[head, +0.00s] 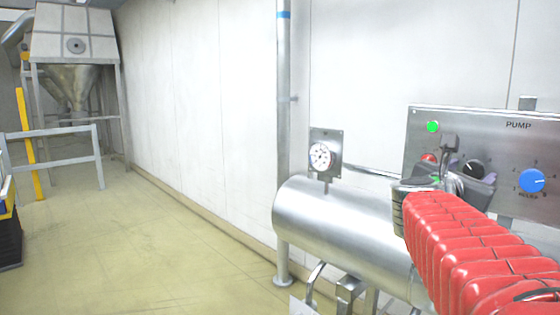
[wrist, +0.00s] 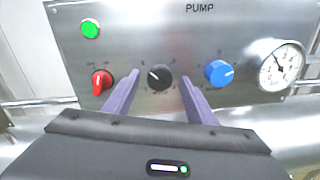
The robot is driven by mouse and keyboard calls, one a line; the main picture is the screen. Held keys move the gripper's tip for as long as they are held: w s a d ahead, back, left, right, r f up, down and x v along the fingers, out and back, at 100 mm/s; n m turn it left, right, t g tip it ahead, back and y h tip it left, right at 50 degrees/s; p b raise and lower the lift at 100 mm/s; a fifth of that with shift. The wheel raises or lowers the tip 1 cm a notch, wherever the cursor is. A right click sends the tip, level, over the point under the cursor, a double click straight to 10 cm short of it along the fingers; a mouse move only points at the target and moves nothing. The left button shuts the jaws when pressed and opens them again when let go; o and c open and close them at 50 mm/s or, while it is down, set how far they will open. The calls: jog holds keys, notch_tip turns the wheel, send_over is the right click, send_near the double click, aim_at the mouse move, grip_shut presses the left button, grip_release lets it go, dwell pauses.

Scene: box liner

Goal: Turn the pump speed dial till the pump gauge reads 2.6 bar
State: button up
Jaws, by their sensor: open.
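In the wrist view, the panel marked PUMP (wrist: 235,25) carries a red switch (wrist: 102,82), a black dial (wrist: 158,77) and a blue dial (wrist: 218,73). The small lettering under the dials is too blurred to read, so I cannot tell which is the speed dial. The black dial's pale mark points to the upper left. My gripper (wrist: 161,80) is open, its purple fingers on either side of the black dial; contact cannot be told. A round white gauge (wrist: 280,64) is at the panel's right end; its reading is unclear. In the head view, my gripper (head: 452,172) partly covers the panel (head: 470,122).
Another gauge (head: 321,156) stands on a plate above a steel cylinder (head: 335,215) in the head view. A vertical pipe (head: 284,110) runs along the white wall. A green light (head: 432,127) is at the panel's upper left.

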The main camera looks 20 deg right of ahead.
jog(key=shift+d, duration=0.1)
jog(key=shift+c, duration=0.4)
jog(key=c, duration=1)
jog(key=shift+o, duration=0.2)
jog(key=shift+m, duration=0.4)
jog(key=m, duration=0.9)
jog(key=shift+s+d+m+y, duration=0.1)
jog(key=shift+s+m+y, duration=0.05)
jog(key=shift+m+y, duration=0.2)
jog(key=shift+f, duration=0.1)
jog(key=o, duration=1)
